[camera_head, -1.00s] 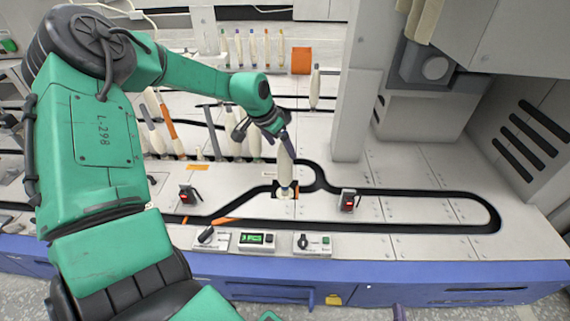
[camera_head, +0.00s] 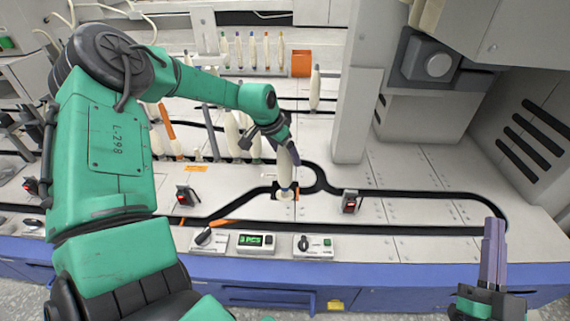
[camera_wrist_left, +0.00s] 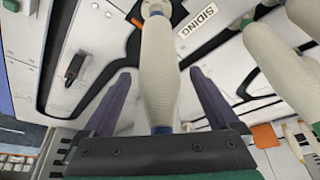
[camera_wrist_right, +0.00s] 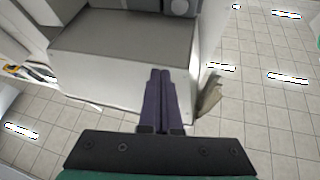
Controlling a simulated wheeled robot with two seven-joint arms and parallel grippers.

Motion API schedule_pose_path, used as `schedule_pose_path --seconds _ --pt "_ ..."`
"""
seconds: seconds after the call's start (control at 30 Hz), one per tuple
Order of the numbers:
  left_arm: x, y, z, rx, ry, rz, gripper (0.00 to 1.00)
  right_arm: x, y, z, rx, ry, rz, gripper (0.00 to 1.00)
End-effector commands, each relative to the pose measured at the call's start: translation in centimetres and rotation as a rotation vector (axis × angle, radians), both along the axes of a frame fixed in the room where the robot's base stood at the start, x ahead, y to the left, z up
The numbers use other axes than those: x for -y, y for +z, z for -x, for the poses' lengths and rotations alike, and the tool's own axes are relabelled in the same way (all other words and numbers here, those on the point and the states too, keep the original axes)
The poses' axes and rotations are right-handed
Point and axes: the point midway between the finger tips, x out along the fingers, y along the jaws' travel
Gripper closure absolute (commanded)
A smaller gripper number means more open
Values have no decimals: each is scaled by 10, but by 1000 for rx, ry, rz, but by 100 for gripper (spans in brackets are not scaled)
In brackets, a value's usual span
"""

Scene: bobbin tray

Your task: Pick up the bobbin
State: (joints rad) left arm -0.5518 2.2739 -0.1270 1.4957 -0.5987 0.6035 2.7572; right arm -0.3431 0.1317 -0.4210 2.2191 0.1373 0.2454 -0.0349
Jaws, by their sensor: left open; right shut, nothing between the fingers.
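A cream bobbin (camera_head: 286,178) stands upright on the track near the orange mark, in the middle of the table in the head view. My left gripper (camera_head: 282,146) is at its upper part, coming down from above. In the left wrist view the bobbin (camera_wrist_left: 159,75) lies between the two spread purple fingers of the left gripper (camera_wrist_left: 158,100), with a gap on each side. The left gripper is open. My right gripper (camera_head: 493,250) is at the right front, its fingers together and empty, away from the bobbin; it also shows in the right wrist view (camera_wrist_right: 161,100).
Several other bobbins (camera_head: 232,133) stand on the track left of the gripper. A row of thin bobbins with coloured tips (camera_head: 253,50) and an orange box (camera_head: 301,62) are at the back. A grey post (camera_head: 350,110) rises to the right. Control boxes (camera_head: 257,242) line the front edge.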

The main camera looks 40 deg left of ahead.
Motion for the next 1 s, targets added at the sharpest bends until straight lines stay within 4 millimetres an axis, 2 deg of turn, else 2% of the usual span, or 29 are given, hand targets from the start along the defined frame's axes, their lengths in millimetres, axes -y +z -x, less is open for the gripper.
schedule_pose_path --seconds 0.1,0.3,0.33,0.47,0.5,0.57,0.6,0.87,1.0 --pt "0 -3 -1 1 1 0 6 2 15 1 47 -6 -8 100" --pt "0 -3 -1 0 1 -1 6 2 17 1 53 -7 -8 100" --pt "0 -3 -1 0 1 -1 9 2 17 1 52 -7 -8 100" --pt "0 -3 -1 0 1 0 59 2 17 1 52 -7 -8 100" --pt "0 -3 -1 0 1 0 74 2 17 1 52 -6 -8 100" --pt "0 -3 -1 0 1 0 97 2 17 1 52 -6 -8 100" --pt "0 -2 -1 1 1 0 100 2 17 1 52 -6 -8 100" --pt "0 -2 -1 1 1 0 100 2 14 1 41 -5 -7 100" --pt "0 0 -1 1 0 -1 100 0 1 0 1 0 0 100"
